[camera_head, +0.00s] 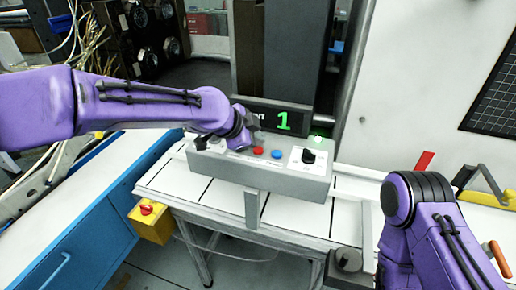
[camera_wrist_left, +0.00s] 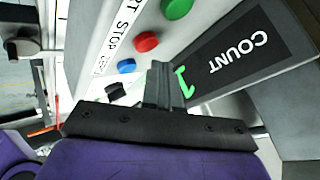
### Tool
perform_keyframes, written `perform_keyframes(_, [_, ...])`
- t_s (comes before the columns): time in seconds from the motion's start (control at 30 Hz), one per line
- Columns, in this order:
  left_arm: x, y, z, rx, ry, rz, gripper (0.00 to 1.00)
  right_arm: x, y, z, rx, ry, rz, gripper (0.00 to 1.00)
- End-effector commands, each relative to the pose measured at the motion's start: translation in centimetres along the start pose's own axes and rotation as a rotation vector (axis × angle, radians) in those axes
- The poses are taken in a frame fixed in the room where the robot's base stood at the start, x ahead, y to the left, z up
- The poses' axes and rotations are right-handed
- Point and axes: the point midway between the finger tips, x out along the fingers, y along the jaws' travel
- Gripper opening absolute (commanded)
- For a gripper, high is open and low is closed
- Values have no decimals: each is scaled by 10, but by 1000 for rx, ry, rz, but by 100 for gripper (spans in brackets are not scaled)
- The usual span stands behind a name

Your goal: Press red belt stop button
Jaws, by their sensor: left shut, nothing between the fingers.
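The grey control box (camera_head: 240,172) stands on the white belt table. A red button (camera_head: 258,151) is on its sloped face, with a blue button (camera_head: 277,154) to the right. In the left wrist view the red button (camera_wrist_left: 146,42) sits between a green button (camera_wrist_left: 176,8) and the blue button (camera_wrist_left: 126,66), beside "STOP" lettering. My left gripper (camera_head: 240,142) is just left of the red button; its fingers (camera_wrist_left: 160,84) are shut and empty. I cannot tell whether they touch the panel. The green button is hidden in the head view.
A black knob (camera_head: 308,156) is at the panel's right. A display (camera_head: 283,121) behind shows a green 1. A yellow box with another red button (camera_head: 146,209) is at lower left. A blue cabinet (camera_head: 85,225) stands left. My right arm is at lower right.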

Motion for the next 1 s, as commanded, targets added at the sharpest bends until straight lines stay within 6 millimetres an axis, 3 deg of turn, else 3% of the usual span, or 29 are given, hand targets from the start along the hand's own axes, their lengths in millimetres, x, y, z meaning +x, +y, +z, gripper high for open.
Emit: perform_keyframes(1.0, [6,4,4,-1,0,0,0,3,0,1,0,0,0,0])
